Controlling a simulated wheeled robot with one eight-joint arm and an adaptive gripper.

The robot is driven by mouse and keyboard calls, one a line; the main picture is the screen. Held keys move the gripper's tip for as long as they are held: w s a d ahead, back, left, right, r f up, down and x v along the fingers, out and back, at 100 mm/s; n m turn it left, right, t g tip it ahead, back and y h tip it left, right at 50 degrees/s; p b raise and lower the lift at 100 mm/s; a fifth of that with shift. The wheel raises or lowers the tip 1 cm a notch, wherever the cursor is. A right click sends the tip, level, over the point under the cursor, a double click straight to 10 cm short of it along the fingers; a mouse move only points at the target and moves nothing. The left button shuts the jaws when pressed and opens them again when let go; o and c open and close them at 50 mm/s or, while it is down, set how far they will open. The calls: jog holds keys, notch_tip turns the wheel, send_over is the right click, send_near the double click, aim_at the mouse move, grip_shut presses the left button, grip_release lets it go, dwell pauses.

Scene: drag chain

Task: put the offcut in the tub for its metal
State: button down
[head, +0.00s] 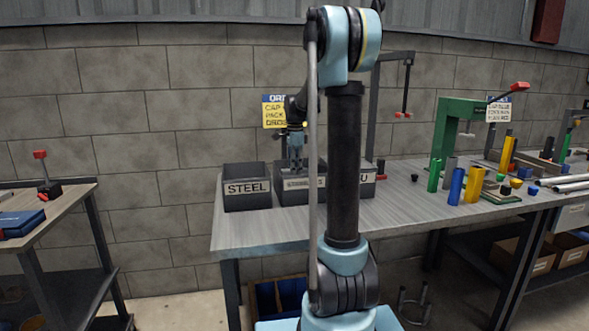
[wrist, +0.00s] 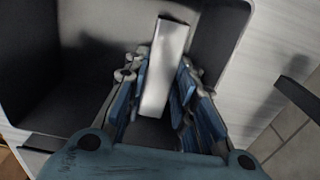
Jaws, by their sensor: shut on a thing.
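The offcut (wrist: 162,70) is a plain silver-grey bar with flat faces, seen in the wrist view. My gripper (wrist: 158,88) is shut on it, with blue-padded fingers on both sides. Dark tub walls (wrist: 88,30) surround the view below the fingers. In the head view my gripper (head: 295,163) is low at the middle tub (head: 312,197), whose label is mostly hidden. The left tub (head: 247,200) reads STEEL. The right tub (head: 368,190) shows only a final U; my arm covers the rest. I cannot tell how deep the offcut is.
The tubs stand in a row on the grey bench (head: 260,229). Several coloured cylinders (head: 457,186) and a green press (head: 450,120) stand further right. A yellow sign (head: 274,112) hangs on the wall behind. The bench front before the tubs is clear.

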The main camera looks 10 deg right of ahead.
jog(key=shift+f, duration=0.15)
jog(key=c, duration=1.6)
grip_release()
notch_tip(320, 180, up, 13)
